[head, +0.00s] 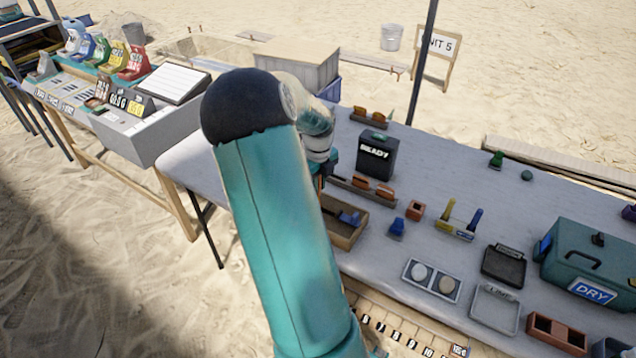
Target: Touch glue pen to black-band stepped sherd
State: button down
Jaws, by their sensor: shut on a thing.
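My gripper (325,172) is at the far end of my arm, over the table left of the orange sherds, and mostly hidden behind the arm. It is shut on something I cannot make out. Two orange-brown sherds (384,192) stand in a low dark rack near it. More sherds (378,116) stand in a similar rack farther back. Which one is stepped with a black band cannot be told at this size. I cannot make out the glue pen. A small blue stand (397,228) is to the right of the wooden tray.
A wooden tray (343,237) holds a blue piece. A black box (377,155) stands behind the near sherd rack. A holder (455,230) with yellow and blue upright tools and a green DRY case (590,255) are to the right. Clear tabletop (455,165) lies at back right.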

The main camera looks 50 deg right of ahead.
jog(key=shift+f, duration=0.5)
dwell(1.2)
jog(key=shift+r, duration=0.15)
jog(key=shift+r, duration=3.9)
